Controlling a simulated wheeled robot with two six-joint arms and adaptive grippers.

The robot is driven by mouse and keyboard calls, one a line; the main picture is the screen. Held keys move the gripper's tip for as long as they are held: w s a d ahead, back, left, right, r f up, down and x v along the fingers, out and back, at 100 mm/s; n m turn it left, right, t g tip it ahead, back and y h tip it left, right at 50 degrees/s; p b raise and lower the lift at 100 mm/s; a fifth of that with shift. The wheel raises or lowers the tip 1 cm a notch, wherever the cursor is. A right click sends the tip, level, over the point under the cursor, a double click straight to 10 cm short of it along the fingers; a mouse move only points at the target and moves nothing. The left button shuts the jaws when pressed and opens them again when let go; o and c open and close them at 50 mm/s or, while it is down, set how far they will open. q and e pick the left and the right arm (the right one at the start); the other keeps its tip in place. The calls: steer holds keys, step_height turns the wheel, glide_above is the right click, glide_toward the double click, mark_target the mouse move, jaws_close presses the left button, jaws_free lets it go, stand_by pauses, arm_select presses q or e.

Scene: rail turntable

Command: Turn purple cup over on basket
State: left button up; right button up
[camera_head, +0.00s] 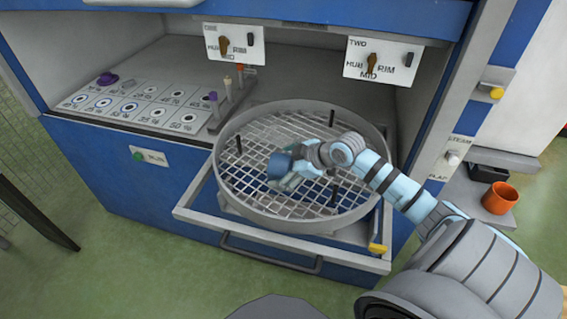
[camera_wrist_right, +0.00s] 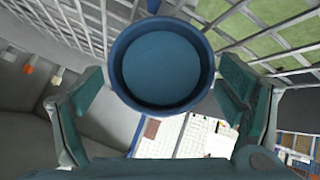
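A dark blue cup (camera_head: 280,165) is at the round wire basket (camera_head: 226,192), near the middle of its mesh; no cup looks clearly purple. In the right wrist view the cup (camera_wrist_right: 162,62) shows as a blue ring around a lighter round face. I cannot tell whether that face is its base or its inside. My right gripper (camera_head: 290,172) reaches in from the right, low over the mesh. Its fingers (camera_wrist_right: 165,90) are spread on both sides of the cup, with narrow gaps showing. My left gripper is out of view.
The basket stands on a pulled-out tray (camera_head: 205,212) and has several black upright pegs. A marked board (camera_head: 135,103) with a small purple piece (camera_head: 107,79) lies to the left. An orange cup (camera_head: 500,198) stands on a right-hand shelf. Switch panels (camera_head: 234,44) hang behind.

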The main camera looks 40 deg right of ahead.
steer(key=v, duration=0.3)
steer(key=d+v, duration=0.1)
steer(key=v, duration=0.2)
steer(key=shift+s+d, duration=0.2)
steer(key=shift+s+r, duration=0.2)
steer(key=shift+r, duration=0.1)
steer(key=shift+s+a+r, duration=0.1)
steer(key=shift+a+r, duration=0.1)
steer(key=shift+a, duration=0.35)
steer(key=shift+d, duration=0.1)
